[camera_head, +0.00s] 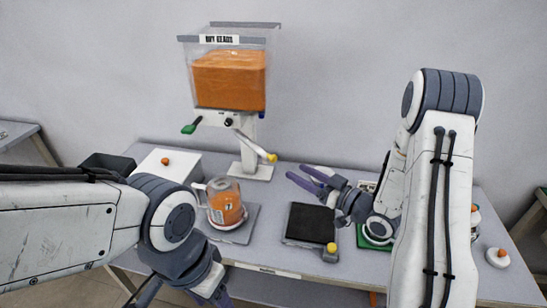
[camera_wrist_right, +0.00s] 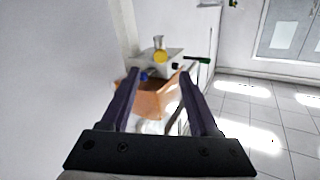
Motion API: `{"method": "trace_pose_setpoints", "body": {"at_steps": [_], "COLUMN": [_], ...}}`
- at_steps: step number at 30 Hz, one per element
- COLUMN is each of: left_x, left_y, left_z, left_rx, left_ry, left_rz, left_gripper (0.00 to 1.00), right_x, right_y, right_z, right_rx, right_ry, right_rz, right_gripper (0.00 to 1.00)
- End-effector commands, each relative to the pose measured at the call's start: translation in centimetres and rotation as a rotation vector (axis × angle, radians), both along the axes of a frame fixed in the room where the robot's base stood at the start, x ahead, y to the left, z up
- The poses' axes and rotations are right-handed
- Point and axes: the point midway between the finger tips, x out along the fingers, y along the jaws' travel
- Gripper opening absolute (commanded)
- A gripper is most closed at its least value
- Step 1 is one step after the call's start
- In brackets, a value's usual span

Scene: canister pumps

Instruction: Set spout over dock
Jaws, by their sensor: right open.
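The dispenser spout is a white arm with a yellow tip (camera_head: 271,157), angled down to the right below the clear hopper (camera_head: 230,78) of orange beads. A black square pad on a grey plate (camera_head: 308,222), perhaps the dock, lies on the table to the right of and in front of the spout tip. My right gripper (camera_head: 306,179) is open and empty, to the right of the tip and apart from it. My left gripper is mostly cut off at the lower edge.
A clear jug (camera_head: 226,204) with orange contents stands on a grey plate (camera_head: 240,234) at left. Behind it are a white box (camera_head: 160,170) and a black tray (camera_head: 105,162). A green handle (camera_head: 190,128) sticks out left of the dispenser. A white puck (camera_head: 498,258) lies far right.

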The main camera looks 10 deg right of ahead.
Motion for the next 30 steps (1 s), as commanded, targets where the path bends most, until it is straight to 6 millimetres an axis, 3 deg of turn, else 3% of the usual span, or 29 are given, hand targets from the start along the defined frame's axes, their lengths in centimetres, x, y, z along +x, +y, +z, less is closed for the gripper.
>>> {"method": "trace_pose_setpoints", "body": {"at_steps": [16,29,30], "left_x": [0.0,0.0,0.0], "left_y": [0.0,0.0,0.0], "left_z": [2.7,2.8,2.8], "left_rx": [0.000,0.000,0.000], "left_ry": [0.000,0.000,0.000], "left_rz": [0.000,0.000,0.000], "left_gripper": [0.60,0.60,0.60], "right_x": [7.0,8.0,8.0], "right_y": [5.5,6.2,6.2], "right_z": [0.2,0.0,0.0], "right_rx": [-0.004,-0.004,-0.004], "right_ry": [0.000,0.000,0.000], "right_rz": [0.004,0.000,0.000], "right_gripper": [0.62,0.62,0.54]}}
